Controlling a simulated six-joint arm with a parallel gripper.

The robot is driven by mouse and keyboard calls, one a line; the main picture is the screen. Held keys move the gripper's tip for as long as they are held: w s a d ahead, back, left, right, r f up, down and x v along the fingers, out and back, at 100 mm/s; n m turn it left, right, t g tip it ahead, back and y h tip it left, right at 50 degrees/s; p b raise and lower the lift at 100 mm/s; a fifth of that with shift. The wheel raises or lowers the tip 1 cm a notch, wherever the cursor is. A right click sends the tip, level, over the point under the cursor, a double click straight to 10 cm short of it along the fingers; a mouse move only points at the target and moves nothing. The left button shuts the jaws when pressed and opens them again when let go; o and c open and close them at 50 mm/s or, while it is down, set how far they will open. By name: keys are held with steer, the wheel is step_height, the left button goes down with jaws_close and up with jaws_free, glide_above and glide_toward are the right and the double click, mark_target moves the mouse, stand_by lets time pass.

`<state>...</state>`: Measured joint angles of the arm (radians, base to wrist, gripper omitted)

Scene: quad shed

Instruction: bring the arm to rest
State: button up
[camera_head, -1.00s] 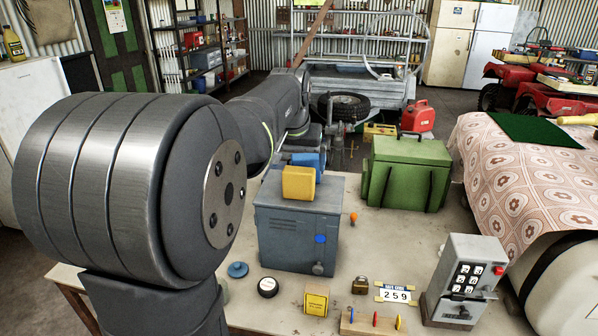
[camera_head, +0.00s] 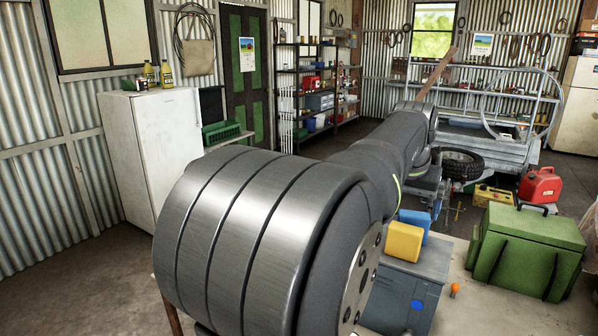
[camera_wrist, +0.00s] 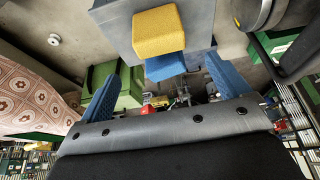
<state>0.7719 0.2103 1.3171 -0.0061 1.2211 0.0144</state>
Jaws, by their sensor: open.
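My gripper (camera_wrist: 162,66) shows in the wrist view as two blue fingers spread wide apart, with nothing held between them. A yellow block (camera_wrist: 158,32) and a blue block (camera_wrist: 166,66) appear beyond the fingers, beside the grey metal cabinet (camera_wrist: 205,18). In the head view the yellow block (camera_head: 404,243) and the blue block (camera_head: 416,221) are at the top of the grey cabinet (camera_head: 405,298). My arm stretches across the head view from the near centre toward the back. My gripper cannot be made out there.
A green chest (camera_head: 527,246) stands right of the cabinet, with a red fuel can (camera_head: 539,186) and a tyre (camera_head: 462,165) behind. A white fridge (camera_head: 160,150) stands at the left wall. A patterned cloth (camera_wrist: 32,95) shows left in the wrist view. Open floor lies at lower left.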

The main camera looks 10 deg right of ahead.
mark_target(407, 225)
steer(key=x, duration=1)
steer(key=shift+f, duration=0.15)
steer(key=shift+w+d+f, duration=0.1)
steer(key=shift+w, duration=0.05)
steer(key=shift+r, duration=1.7)
steer(key=shift+f, duration=0.15)
